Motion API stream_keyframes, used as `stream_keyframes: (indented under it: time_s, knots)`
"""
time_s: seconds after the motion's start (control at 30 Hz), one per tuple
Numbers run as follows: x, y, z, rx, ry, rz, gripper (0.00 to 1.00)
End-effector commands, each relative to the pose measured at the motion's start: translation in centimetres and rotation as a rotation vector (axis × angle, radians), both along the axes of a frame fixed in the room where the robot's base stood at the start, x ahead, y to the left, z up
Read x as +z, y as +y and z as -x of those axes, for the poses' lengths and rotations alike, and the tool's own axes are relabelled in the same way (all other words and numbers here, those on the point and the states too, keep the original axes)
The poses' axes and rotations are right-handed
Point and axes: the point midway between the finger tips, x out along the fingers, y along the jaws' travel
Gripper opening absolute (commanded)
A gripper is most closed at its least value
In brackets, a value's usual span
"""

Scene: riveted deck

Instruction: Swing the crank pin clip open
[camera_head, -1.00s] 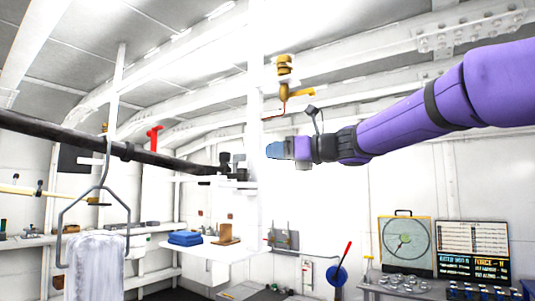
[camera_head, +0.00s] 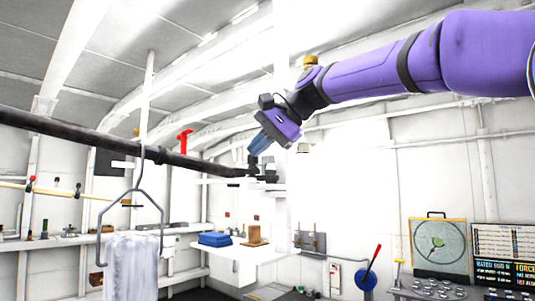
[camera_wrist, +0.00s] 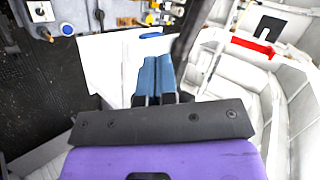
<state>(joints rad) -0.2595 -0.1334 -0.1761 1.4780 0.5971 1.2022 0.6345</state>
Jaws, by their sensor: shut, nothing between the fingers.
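No part that I can clearly make out as the crank pin clip shows. A blue disc (camera_head: 363,280) with a red-tipped handle (camera_head: 376,254) is on the back wall at lower right, too small to show any clip. My gripper (camera_head: 257,150) points down and left, its two blue fingers together and empty. The fingertips are close to or in front of a black fitting (camera_head: 270,173) at the end of the dark pipe; I cannot tell whether they touch. The wrist view also shows the shut fingers (camera_wrist: 157,65).
The dark pipe (camera_head: 100,142) runs across at left, with a red tee handle (camera_head: 184,141) near it. A hanger with a white cloth (camera_head: 131,266) hangs at left. Folded blue cloth (camera_head: 214,239) lies on a white shelf. A dial board (camera_head: 438,246) stands at right.

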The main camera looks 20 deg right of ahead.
Motion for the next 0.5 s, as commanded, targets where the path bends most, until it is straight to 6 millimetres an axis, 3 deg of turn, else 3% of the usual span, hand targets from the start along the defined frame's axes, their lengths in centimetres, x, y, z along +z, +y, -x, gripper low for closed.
stream_keyframes:
  time_s: [0.13, 0.3, 0.5]
  knots:
    - [1.1, 1.1, 0.2, 0.230, -0.151, 0.379, 0.00]
    - [3.2, 1.1, 0.3, 0.474, -0.277, 0.800, 0.00]
    - [6.3, 0.5, 0.6, 0.675, -0.339, 1.171, 0.00]
